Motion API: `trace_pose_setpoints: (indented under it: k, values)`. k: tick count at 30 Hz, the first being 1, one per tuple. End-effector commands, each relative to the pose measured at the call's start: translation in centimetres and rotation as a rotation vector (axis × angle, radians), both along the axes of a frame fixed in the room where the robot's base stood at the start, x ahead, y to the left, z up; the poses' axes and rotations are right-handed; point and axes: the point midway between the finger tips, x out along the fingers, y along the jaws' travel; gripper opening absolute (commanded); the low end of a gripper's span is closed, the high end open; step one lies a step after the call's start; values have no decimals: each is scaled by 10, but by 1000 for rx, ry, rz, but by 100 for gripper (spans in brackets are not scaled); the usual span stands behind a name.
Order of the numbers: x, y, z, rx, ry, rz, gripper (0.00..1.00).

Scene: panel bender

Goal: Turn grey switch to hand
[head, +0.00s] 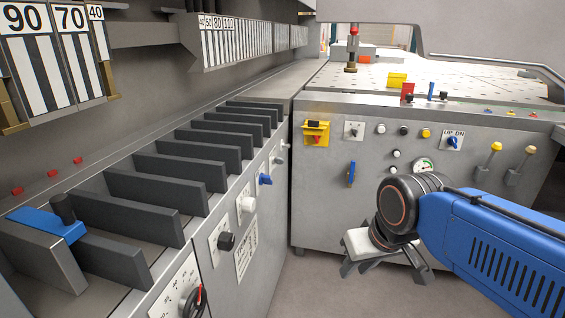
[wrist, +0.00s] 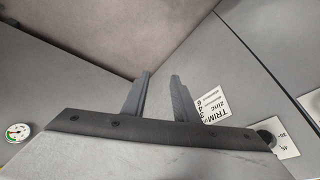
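A small grey switch on a pale square plate (head: 353,130) sits on the front panel of the far cabinet in the head view. It is right of a yellow box with a red part. A pale grey-white knob (head: 246,204) is on the left cabinet's face. I cannot tell for certain which is the grey switch, nor read its setting. My gripper (head: 383,268) hangs in front of the far cabinet, below and right of the small switch and apart from it. In the wrist view its two fingers (wrist: 161,76) stand apart with nothing between them.
The left cabinet carries a black knob (head: 226,241), a blue knob (head: 265,180) and a red-black dial (head: 194,300). The far panel has a blue UP/DN knob (head: 453,142), a gauge (head: 424,165), a blue lever (head: 351,173) and yellow-topped levers (head: 495,147). Floor between cabinets is clear.

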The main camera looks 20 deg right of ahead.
Motion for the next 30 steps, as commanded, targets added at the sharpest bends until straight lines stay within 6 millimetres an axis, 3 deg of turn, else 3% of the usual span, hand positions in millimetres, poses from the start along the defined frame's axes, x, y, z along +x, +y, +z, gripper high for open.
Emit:
trace_pose_setpoints:
  k: [14,23,30]
  values:
    - [67,40,3,427,305,-281,27]
    - [133,51,15,730,464,-453,27]
    - [196,40,25,987,563,-580,27]
